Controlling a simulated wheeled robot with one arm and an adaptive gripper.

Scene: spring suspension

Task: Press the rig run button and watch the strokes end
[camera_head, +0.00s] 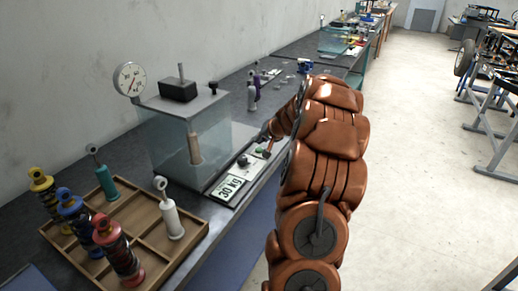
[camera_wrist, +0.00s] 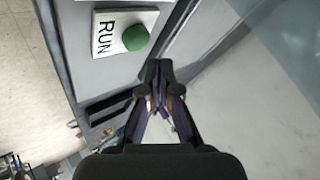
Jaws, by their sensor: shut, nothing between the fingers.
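The green round run button (camera_wrist: 136,37) stands on a white plate marked RUN (camera_wrist: 103,38) in the wrist view. My gripper (camera_wrist: 158,68) is shut and empty. Its tips appear just below and right of the button in that view, and I see a gap between them; their height above the surface is unclear. The rig (camera_head: 178,148) is a clear-walled box on the bench in the head view, with a pale cylinder (camera_head: 194,148) inside, a black weight (camera_head: 178,91) on top and a dial gauge (camera_head: 130,79). In the head view my gripper is small beside the rig's front right corner.
A 30 KG card (camera_head: 228,188) lies at the rig's front. A wooden tray (camera_head: 190,240) nearby holds several coloured spring dampers and a white one (camera_head: 168,208). The bench continues back with other items. The floor (camera_head: 420,130) to the right is clear up to grey stands.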

